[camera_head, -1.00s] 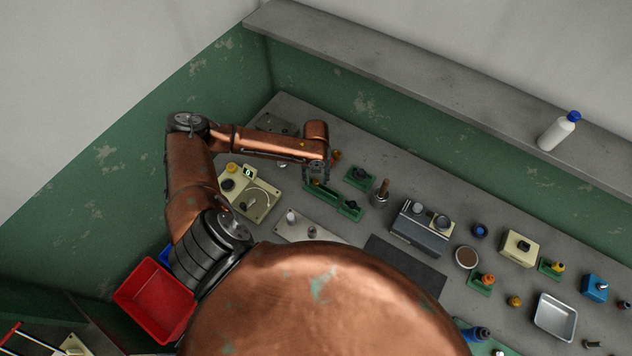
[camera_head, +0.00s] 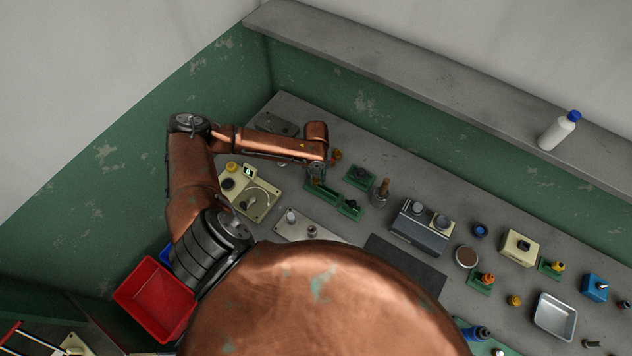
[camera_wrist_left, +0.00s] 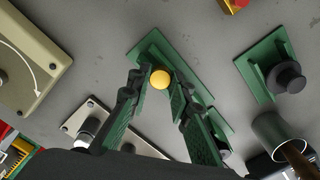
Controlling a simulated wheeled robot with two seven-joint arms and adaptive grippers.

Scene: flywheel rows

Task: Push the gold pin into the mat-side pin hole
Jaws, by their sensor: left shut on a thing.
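My left gripper (camera_head: 316,176) is over the far-left part of the bench, above a long green holder (camera_head: 326,193). In the left wrist view its fingers (camera_wrist_left: 160,82) are closed around the gold pin (camera_wrist_left: 160,78), of which only the round yellow head shows. The green holder (camera_wrist_left: 150,52) lies below it; whether the pin touches the holder is hidden. A pale metal plate (camera_head: 325,239) with two upright posts lies between the holder and the dark mat (camera_head: 405,266). I cannot make out the mat-side pin hole. My right gripper is not in view.
A cream box with a dial (camera_head: 253,201) stands left of the plate. A green block with a black knob (camera_head: 360,177) and a cup with a brown handle (camera_head: 379,196) stand right of the gripper. A red bin (camera_head: 155,298) is at the lower left.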

